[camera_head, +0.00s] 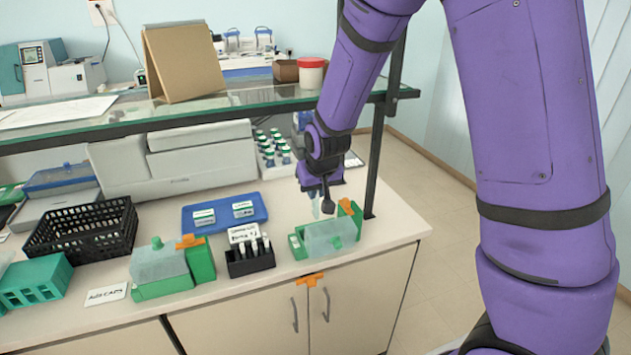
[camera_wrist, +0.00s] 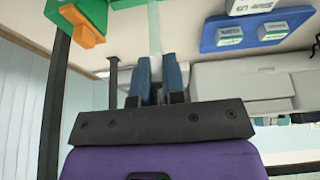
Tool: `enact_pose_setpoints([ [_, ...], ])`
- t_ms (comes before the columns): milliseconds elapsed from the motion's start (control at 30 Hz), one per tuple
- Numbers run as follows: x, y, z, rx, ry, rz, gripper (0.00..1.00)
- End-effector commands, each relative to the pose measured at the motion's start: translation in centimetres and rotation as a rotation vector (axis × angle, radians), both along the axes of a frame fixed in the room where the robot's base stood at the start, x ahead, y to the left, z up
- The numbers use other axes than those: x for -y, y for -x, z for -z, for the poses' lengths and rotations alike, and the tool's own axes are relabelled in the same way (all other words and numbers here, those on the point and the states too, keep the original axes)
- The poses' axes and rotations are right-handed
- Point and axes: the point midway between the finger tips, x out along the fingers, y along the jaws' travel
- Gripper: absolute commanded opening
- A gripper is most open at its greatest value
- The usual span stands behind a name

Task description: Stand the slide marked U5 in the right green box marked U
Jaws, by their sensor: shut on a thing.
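My gripper (camera_head: 318,192) is above the right green box (camera_head: 351,218), pointing down, and is shut on a thin clear slide (camera_head: 316,210). In the wrist view, the blue fingertips of my gripper (camera_wrist: 158,70) pinch the slide (camera_wrist: 154,28), which sticks out straight from them. No U5 mark is readable on it. The right box has an orange piece at its back and a translucent pale-green part (camera_head: 325,238) in front. The slide appears apart from the box, but the exact gap is hard to tell. The box's slots and its U mark cannot be made out.
A second green box (camera_head: 200,262) stands left, with a black rack (camera_head: 250,262) between the boxes. A blue tray (camera_head: 225,213) with two white labelled blocks lies behind. A glass shelf (camera_head: 210,112) and its dark post (camera_head: 374,170) are close to my arm. A black basket stands far left.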

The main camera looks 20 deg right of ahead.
Motion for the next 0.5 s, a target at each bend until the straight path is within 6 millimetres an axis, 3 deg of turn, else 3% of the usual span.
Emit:
enact_pose_setpoints([
  [267,0.1,0.1,2.8,-0.004,0.0,0.002,0.0],
  [500,0.1,0.1,3.7,-0.002,-0.001,0.002,0.0],
])
